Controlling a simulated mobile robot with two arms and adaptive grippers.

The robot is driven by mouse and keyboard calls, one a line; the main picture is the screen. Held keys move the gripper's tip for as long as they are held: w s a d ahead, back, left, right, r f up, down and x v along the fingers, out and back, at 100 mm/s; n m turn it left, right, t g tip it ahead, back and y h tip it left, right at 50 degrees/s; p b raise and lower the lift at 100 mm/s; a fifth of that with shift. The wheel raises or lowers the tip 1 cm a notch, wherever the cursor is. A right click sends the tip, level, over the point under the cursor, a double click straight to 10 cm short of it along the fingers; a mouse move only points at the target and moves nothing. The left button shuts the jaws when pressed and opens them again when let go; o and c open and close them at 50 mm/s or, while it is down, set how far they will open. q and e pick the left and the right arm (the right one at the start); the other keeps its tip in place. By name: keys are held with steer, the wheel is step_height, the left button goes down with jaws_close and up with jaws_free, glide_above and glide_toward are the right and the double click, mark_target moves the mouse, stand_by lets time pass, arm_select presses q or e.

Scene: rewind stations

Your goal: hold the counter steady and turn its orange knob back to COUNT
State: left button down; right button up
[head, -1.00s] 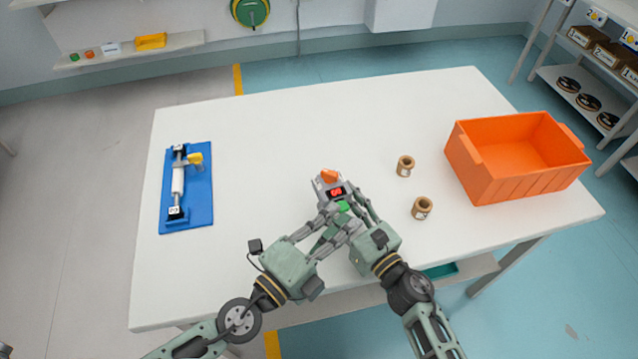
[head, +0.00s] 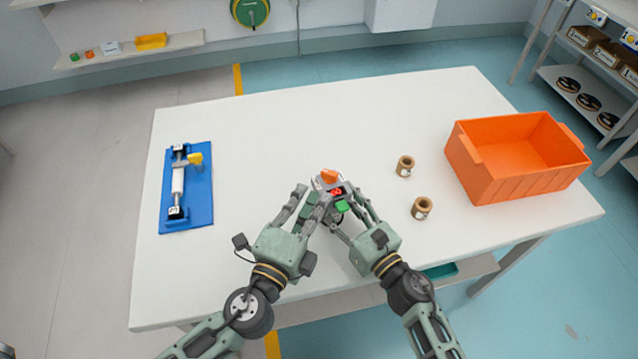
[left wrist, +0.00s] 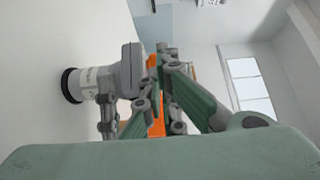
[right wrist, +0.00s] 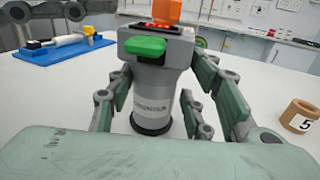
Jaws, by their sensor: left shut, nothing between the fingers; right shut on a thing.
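The counter (head: 323,183) stands upright on the table, a grey cylinder with a boxy head. Its head carries an orange knob (head: 328,175), a red lit display (head: 336,191) and a green lever (head: 342,206). The right wrist view shows the counter body (right wrist: 150,103) between my right gripper's fingers. My right gripper (head: 346,208) is shut on it from the near right side. My left gripper (head: 310,201) is shut and empty, just left of the counter head. The left wrist view shows its fingertips close beside the head (left wrist: 131,70). The knob's markings are not readable.
Two brown spools (head: 405,166) (head: 422,208) stand right of the counter. An orange crate (head: 475,175) is at the table's right. A blue fixture with a roller (head: 200,210) lies at the left. The table middle beyond the counter is clear.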

mark_target(322, 170)
arm_select(q)
steer(key=shift+x, duration=2.1)
steer(key=shift+w+a+m+g+h, duration=0.15)
steer(key=shift+m+g+h, duration=0.25)
steer(key=shift+m+h, duration=0.35)
steer(key=shift+w+a+m+g+h, duration=0.15)
steer(key=shift+m+g+h, duration=0.3)
steer(key=shift+h, duration=0.5)
steer(key=shift+w+a+m+g+h, duration=0.15)
steer(key=shift+m+g+h, duration=0.2)
steer(key=shift+m+h, duration=0.25)
steer(key=m+g+h, duration=0.2)
steer(key=w+g+h, duration=0.1)
steer(key=shift+a+m+h, duration=0.3)
steer(key=shift+m, duration=0.1)
steer(key=m+g+h, duration=0.1)
steer(key=m+g, duration=0.1)
steer(key=g, duration=0.1)
steer(key=w+m+g+h, duration=0.1)
steer(key=m+g, duration=0.2)
steer(key=g, duration=0.1)
steer(key=w+m+g+h, duration=0.1)
steer(key=m+g+h, duration=0.1)
steer(key=g, duration=0.1)
steer(key=shift+w+g, duration=0.15)
steer(key=shift+g, duration=0.25)
steer(key=shift+w, duration=0.3)
